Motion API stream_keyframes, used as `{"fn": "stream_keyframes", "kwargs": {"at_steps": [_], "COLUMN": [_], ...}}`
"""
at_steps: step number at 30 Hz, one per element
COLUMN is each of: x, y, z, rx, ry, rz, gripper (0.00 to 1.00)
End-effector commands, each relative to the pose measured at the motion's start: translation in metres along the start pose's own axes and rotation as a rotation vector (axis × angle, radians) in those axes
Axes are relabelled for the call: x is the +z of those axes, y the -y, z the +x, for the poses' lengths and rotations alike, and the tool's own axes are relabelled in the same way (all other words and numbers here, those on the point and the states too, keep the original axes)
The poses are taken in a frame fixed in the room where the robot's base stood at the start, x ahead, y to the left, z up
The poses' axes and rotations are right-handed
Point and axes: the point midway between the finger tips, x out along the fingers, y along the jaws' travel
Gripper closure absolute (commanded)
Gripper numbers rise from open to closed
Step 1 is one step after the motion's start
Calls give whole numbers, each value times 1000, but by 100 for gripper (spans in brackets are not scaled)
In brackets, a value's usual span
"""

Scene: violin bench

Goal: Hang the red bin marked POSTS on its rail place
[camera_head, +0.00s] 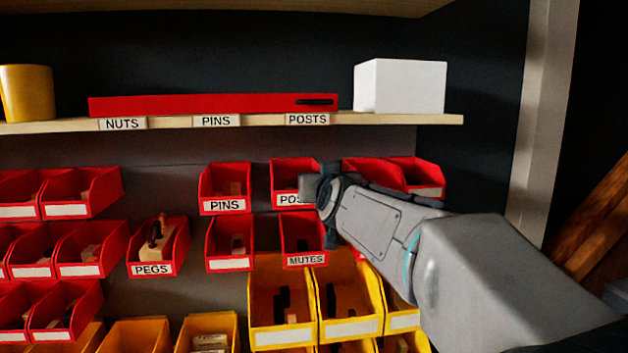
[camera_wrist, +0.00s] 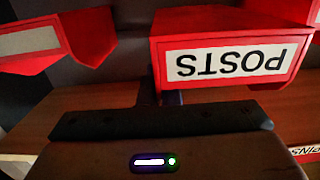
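The red POSTS bin (camera_head: 284,176) is in the upper row of bins, to the right of the red PINS bin (camera_head: 225,184), with a gap between them. It sits about level with PINS. I cannot tell whether it hangs on the rail. My gripper (camera_head: 311,190) is at its front right and covers part of its label. In the wrist view the POSTS bin (camera_wrist: 230,22) appears upside down, its label close beyond the dark gripper body. The fingers (camera_wrist: 160,97) show only as small dark shapes at the bin's lower edge; their grip is unclear.
The red MUTES bin (camera_head: 301,237) is just below. Red bins (camera_head: 420,177) stand close on the right, partly behind my arm. Yellow bins (camera_head: 283,301) fill the lower row. A shelf (camera_head: 400,119) above carries a long red box (camera_head: 200,104) and a white box (camera_head: 400,86).

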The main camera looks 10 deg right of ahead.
Motion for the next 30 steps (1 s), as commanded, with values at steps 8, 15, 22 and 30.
{"fn": "stream_keyframes", "kwargs": {"at_steps": [8,15,22,30], "x": [3,2,0,-2], "y": [-6,-16,-19,-20], "z": [15,22,24,24], "rx": [-1,-1,0,0], "ry": [-3,-2,-1,-1], "rz": [1,1,0,0], "gripper": [100,100,100,100]}}
